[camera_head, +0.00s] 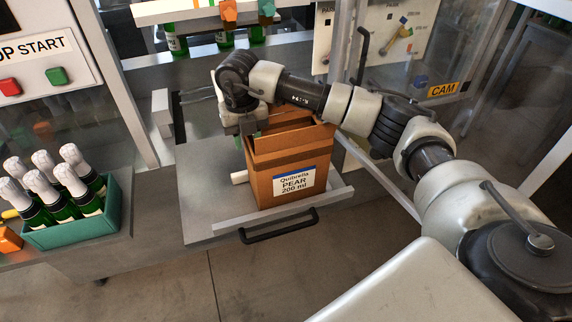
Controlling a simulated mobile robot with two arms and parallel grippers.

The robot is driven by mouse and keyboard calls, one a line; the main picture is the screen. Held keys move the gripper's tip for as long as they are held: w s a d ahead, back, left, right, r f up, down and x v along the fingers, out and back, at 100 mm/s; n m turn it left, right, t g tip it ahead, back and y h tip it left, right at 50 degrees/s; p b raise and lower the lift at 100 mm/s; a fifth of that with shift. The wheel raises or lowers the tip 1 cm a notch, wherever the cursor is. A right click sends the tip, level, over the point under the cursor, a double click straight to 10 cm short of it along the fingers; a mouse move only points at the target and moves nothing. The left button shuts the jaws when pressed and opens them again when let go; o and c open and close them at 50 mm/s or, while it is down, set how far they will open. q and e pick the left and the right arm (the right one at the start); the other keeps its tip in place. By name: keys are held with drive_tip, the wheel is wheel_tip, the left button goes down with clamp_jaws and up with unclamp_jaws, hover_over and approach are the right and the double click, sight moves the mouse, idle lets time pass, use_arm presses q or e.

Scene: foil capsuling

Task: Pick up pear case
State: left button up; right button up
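The pear case (262,185) is an open-topped brown box with a white label reading "PEAR 200 ml". It stands upright on a grey pull-out shelf (206,205). My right arm reaches across from the right, above the case. My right gripper (249,132) points down at the left end of the case's upper rim. Its fingertips are small and partly hidden against the case, so I cannot tell whether they are open or shut on the wall. The inside of the case is mostly hidden. My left gripper is not in view.
A black handle (279,226) runs along the shelf's front. A green crate (75,231) of foil-topped bottles stands at left, beside an orange block (9,240). A panel with red and green buttons (57,77) is at upper left. Clear panels flank the shelf.

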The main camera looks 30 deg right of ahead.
drive_tip(key=shift+d+f, duration=0.1)
drive_tip(key=shift+f, duration=1.5)
drive_tip(key=shift+c, duration=0.3)
clamp_jaws()
